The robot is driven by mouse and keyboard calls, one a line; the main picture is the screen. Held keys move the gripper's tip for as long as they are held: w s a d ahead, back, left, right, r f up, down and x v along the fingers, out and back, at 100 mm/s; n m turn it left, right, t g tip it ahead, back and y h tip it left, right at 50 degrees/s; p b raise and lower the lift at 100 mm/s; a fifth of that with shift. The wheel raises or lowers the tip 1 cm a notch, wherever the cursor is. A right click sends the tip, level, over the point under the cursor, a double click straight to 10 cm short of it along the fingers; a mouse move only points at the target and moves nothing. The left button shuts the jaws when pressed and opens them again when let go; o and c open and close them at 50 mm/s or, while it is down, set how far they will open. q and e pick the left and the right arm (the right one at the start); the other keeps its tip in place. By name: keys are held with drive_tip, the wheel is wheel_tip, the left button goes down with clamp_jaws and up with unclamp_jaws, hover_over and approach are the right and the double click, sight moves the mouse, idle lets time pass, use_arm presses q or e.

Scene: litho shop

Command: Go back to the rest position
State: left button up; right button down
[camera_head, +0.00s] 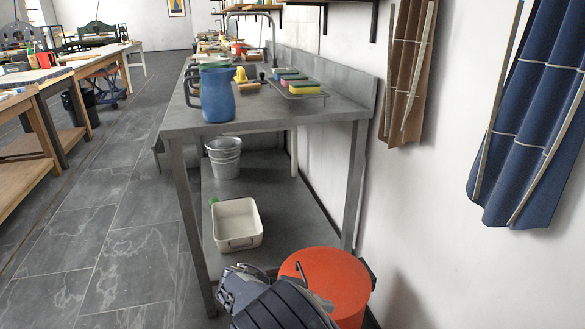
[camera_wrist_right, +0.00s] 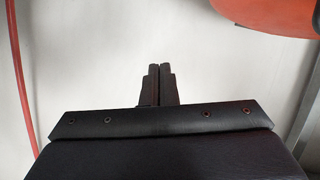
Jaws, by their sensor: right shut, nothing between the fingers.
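My right arm (camera_head: 275,305) comes in at the bottom of the head view, in front of the steel table's lower shelf and beside an orange-red bin. In the right wrist view my right gripper (camera_wrist_right: 159,70) has its two dark fingers together, with nothing held between them. A pale plain surface lies beyond the fingertips. My left gripper is out of view.
The orange-red bin (camera_head: 325,275) is close to my right arm; a red-orange shape (camera_wrist_right: 275,12) also shows in the wrist view. The steel table (camera_head: 255,112) carries a blue jug (camera_head: 217,95). Aprons (camera_head: 535,120) hang at right. Left floor (camera_head: 110,240) is clear.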

drive_tip(key=s+d+r+n+g+y+b, duration=0.25)
drive_tip(key=s+d+n+y, duration=0.25)
drive_tip(key=s+d+y, duration=0.7)
use_arm(q)
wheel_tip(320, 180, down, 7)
drive_tip(key=b, duration=0.4)
use_arm(e)
drive_tip(key=s+d+n+t+y, duration=0.2)
drive_tip(key=s+n+t+y, duration=0.4)
drive_tip(key=s, duration=0.7)
use_arm(q)
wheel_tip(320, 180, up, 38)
drive_tip(key=p, duration=3.8)
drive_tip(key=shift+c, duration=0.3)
use_arm(e)
wheel_tip(320, 180, up, 39)
drive_tip(key=n+t, duration=0.1)
drive_tip(key=shift+w+f+h, duration=0.15)
drive_tip(key=shift+f+h, duration=0.05)
drive_tip(key=shift+h, duration=0.2)
